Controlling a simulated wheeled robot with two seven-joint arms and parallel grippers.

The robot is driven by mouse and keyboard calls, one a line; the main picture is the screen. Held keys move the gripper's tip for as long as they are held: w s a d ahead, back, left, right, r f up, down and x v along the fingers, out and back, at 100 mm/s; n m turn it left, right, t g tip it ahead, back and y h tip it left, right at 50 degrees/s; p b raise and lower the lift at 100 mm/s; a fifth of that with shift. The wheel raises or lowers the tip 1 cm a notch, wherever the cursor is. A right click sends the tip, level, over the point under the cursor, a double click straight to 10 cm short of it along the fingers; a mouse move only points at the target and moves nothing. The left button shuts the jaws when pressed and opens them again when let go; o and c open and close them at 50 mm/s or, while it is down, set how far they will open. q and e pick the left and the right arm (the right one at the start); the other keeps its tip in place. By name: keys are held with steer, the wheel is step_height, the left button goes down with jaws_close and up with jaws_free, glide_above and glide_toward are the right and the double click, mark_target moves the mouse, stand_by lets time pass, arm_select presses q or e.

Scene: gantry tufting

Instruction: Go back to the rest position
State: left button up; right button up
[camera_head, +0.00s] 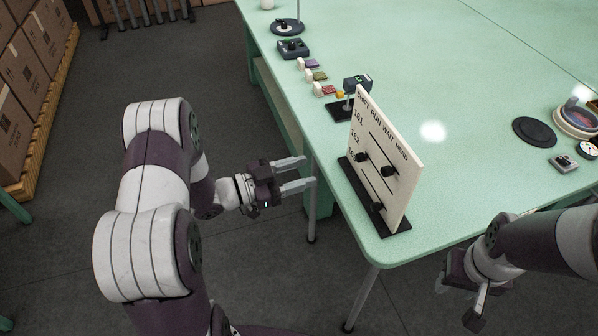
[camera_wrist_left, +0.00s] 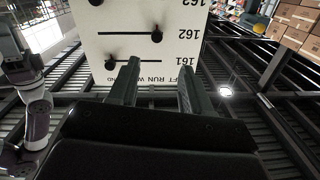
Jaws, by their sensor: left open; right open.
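My left gripper (camera_head: 302,173) is open and empty in the head view, off the left edge of the green table, with its fingers pointing toward the table. In the left wrist view its two dark fingers (camera_wrist_left: 158,85) stand apart with nothing between them. My right gripper (camera_head: 472,296) is at the lower right of the head view, in front of the table's near edge. Its fingers are partly hidden, and I see nothing held there.
A white slider board (camera_head: 402,160) with black knobs stands upright on a black base at the table's (camera_head: 455,60) near left corner. It also shows in the left wrist view (camera_wrist_left: 105,20). Small devices line the left edge. Stacked boxes (camera_head: 25,95) stand far left.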

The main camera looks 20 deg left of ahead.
arm_select(q)
steer(key=w+a+f+n+y, duration=0.1)
steer(key=a+f+n+y, duration=0.3)
steer(key=a+f+y, duration=0.35)
steer(key=s+a+n+g+y+p, duration=0.3)
steer(key=s+a+n+g+y, duration=0.2)
steer(key=s+g+y, duration=0.15)
steer(key=s+d+r+n+g+p, duration=0.1)
steer(key=s+d+r+p, duration=0.1)
steer(key=s+d+r, duration=0.3)
steer(key=s+d+r+n+g+p, duration=0.2)
steer(key=s+d+r, duration=0.3)
steer(key=r, duration=0.5)
steer(key=shift+s+d+r+p, duration=0.15)
steer(key=shift+s+r+p, duration=0.2)
steer(key=shift+p, duration=0.45)
